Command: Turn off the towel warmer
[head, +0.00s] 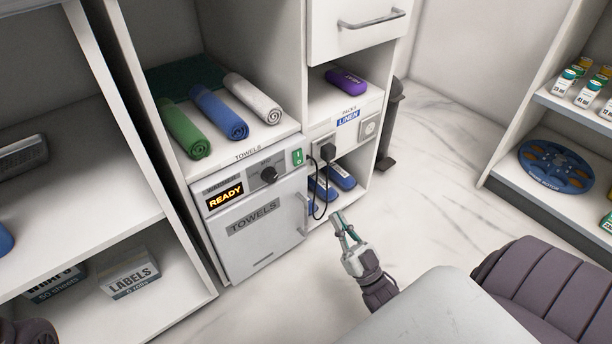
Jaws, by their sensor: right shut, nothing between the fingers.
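The towel warmer (262,240) is a white box with a closed door marked TOWELS, set low in the cabinet. Its display (225,198) glows orange and reads READY. My right gripper (340,222) is shut and empty, in front of and below the socket panel, apart from the warmer. My left gripper is not clearly in view.
Rolled green, blue and white towels (218,113) lie on the shelf above. A purple pack (346,81) and blue packs (340,178) are in the right bays. Shelves with a LABELS box (129,274) stand left; another shelf with a blue rotor (555,166) stands right. Marble floor (440,150) is clear between.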

